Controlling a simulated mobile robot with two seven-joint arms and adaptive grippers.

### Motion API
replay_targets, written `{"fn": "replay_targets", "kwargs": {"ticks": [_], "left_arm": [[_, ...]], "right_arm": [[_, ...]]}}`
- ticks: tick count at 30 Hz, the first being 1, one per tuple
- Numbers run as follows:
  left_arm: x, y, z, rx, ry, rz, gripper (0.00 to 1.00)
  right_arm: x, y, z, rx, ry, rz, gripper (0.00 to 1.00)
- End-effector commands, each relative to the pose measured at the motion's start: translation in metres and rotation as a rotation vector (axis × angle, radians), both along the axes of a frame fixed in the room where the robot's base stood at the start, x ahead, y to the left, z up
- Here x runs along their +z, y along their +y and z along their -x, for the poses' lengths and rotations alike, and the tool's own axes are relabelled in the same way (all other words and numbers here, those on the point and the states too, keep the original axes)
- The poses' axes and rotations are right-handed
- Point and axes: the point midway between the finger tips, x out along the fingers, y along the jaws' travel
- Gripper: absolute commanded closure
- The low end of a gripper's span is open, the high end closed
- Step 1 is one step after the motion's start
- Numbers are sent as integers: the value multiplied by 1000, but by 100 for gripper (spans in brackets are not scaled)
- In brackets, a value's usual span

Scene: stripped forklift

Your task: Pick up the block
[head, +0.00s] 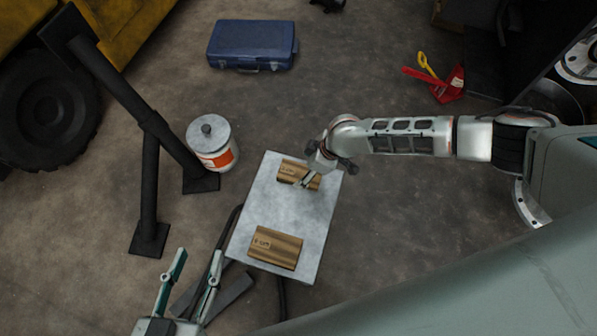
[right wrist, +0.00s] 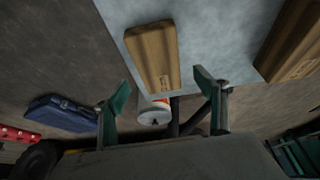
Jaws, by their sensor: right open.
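Two brown wooden blocks lie on a pale grey tabletop (head: 262,209). The far block (head: 290,170) is partly covered by my right gripper (head: 308,181) in the head view. The near block (head: 275,248) lies uncovered towards the front edge. In the right wrist view, the far block (right wrist: 152,55) shows ahead of the gap between the open, empty fingers (right wrist: 162,88); whether they touch it I cannot tell. The near block (right wrist: 292,42) is at the right of that view. My left gripper (head: 198,256) is open and empty, left of the table's front end.
A white bucket with an orange label (head: 213,152) stands left of the table, beside a black metal frame (head: 150,125). A blue case (head: 252,45) lies behind on the floor. A red and yellow item (head: 445,85) lies at the back right. The tabletop between the blocks is clear.

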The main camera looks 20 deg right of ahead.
Motion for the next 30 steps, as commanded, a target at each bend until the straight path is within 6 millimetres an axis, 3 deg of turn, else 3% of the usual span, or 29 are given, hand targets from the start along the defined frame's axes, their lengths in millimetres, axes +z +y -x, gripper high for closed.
{"fn": "replay_targets", "kwargs": {"ticks": [1, 6, 16, 17, 22, 30], "left_arm": [[-6, -3, 2, 6, 13, 23, 60], [-7, -18, 6, 31, 30, 128, 60], [-2, -26, 5, 44, 28, 180, 60], [-2, -26, 5, 44, 28, 180, 60], [-2, -25, 5, 43, 29, 179, 60], [-3, -24, 5, 44, 29, 175, 60]], "right_arm": [[-20, 0, 6, 1, 15, 0, 28], [-40, 6, 1, 2, 12, -1, 28], [-38, 8, -7, 1, 0, -1, 28], [-38, 8, -7, 1, 0, -1, 31], [-39, 8, -7, 1, 0, 0, 74], [-39, 8, -6, 2, 1, -1, 74]]}}
